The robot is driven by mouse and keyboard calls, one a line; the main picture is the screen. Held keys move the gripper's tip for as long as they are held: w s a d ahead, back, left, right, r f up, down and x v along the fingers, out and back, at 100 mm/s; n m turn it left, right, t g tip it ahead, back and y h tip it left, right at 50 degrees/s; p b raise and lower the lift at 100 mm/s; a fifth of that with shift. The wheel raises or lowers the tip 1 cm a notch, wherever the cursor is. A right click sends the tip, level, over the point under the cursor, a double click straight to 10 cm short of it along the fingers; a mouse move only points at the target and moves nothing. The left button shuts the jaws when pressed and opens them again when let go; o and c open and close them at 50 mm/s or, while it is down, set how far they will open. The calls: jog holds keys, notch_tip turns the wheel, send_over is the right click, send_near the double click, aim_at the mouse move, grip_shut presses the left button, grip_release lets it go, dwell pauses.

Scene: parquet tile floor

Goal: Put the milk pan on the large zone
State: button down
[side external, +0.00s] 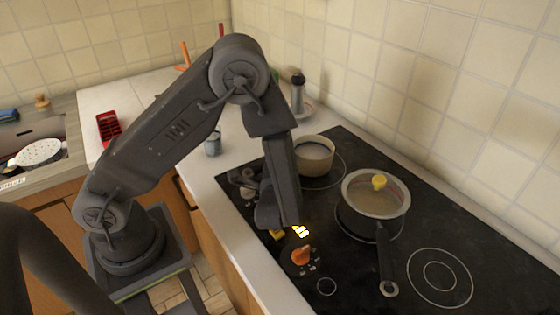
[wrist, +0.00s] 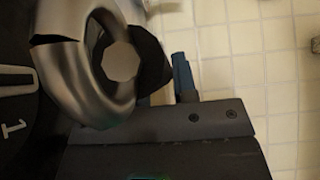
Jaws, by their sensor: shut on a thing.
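A cream milk pan (side external: 314,163) stands at the back left of the black hob, partly behind my arm. Its handle is hidden there. My gripper (side external: 279,222) is low over the hob's front left, in front of this pan. In the wrist view a silver ring-shaped handle end (wrist: 65,85) is close to the jaws. I take it as the milk pan's handle, with my gripper shut on it; the grip itself is mostly hidden. An empty double-ringed zone (side external: 440,280), which looks like the large zone, lies at the front right.
A lidded pan (side external: 372,195) with a yellow knob stands mid-hob, its dark handle (side external: 385,256) pointing forward, between the milk pan and the empty zone. An orange control knob (side external: 302,256) is near the gripper. A tiled wall closes the back.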

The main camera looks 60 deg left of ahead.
jog(key=c, duration=0.9)
grip_release()
jog(key=shift+f, duration=0.1)
